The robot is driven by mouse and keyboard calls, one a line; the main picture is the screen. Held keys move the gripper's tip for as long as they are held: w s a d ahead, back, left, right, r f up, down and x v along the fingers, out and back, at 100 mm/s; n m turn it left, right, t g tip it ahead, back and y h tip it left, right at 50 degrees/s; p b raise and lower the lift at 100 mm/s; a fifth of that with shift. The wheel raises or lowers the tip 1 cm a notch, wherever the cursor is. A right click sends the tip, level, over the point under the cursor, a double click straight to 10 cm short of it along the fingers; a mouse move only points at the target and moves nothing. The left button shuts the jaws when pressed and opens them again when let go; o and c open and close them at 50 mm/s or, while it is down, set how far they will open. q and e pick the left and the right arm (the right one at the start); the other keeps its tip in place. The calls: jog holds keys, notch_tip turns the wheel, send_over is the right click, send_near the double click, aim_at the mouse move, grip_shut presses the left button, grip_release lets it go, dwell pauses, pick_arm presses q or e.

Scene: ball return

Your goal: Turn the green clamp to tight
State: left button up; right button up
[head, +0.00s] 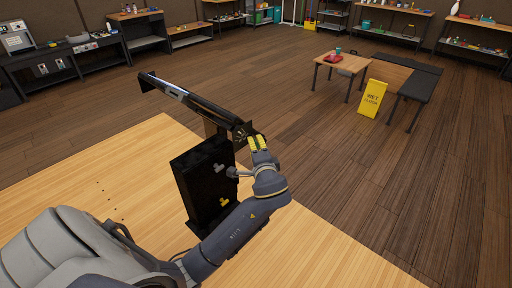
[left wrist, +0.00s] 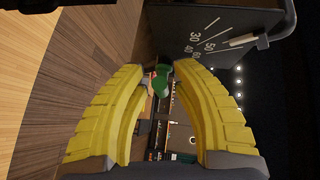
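The green clamp (left wrist: 162,82) shows in the left wrist view as a small green lever in the gap between my fingertips. I cannot tell whether either finger touches it. It is hidden behind my gripper in the head view. My left gripper (head: 258,143) has yellow fingers and is at the right end of the long black bar (head: 190,98), above the black box. In the left wrist view its two fingers (left wrist: 161,70) stand apart on either side of the clamp. My right gripper is in neither view.
The black box (head: 200,180), with a grey and a yellow fitting, stands on the light wooden table (head: 120,160). A dark panel with a printed scale (left wrist: 210,35) is close to my fingers. A yellow wet-floor sign (head: 372,98) and shelves are far off.

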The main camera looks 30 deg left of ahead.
pick_arm(q)
jog(key=shift+o, duration=0.9)
jog(key=v, duration=1.2)
